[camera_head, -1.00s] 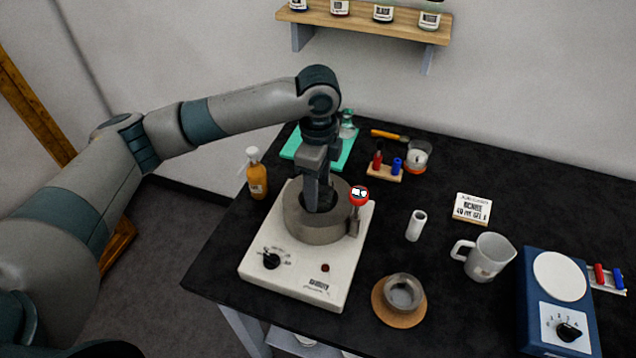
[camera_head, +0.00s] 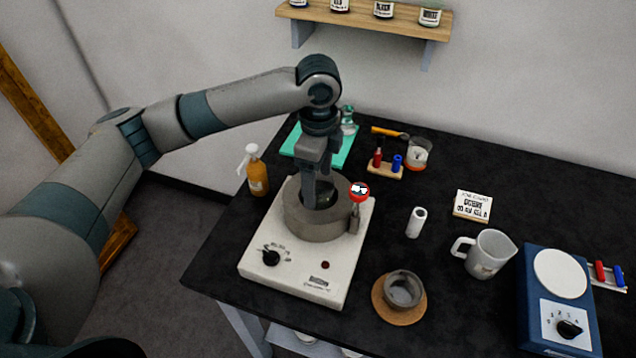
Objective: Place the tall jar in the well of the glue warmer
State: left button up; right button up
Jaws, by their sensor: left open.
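The glue warmer has a cream base (camera_head: 300,245) with a black knob, and a round grey-brown well (camera_head: 318,218) on top. My left gripper (camera_head: 319,188) points down into the mouth of the well, and it is open. A dark, rounded shape, which may be the tall jar (camera_head: 326,197), shows in the well beside the fingers. Its sides and base are hidden by the well wall and the gripper. My right gripper is not in view.
An orange spray bottle (camera_head: 257,172) is left of the warmer.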

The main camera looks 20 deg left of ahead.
pick_arm(q)
notch_tip(320, 180, up, 11)
jog(key=b, duration=0.3)
dwell(1.5)
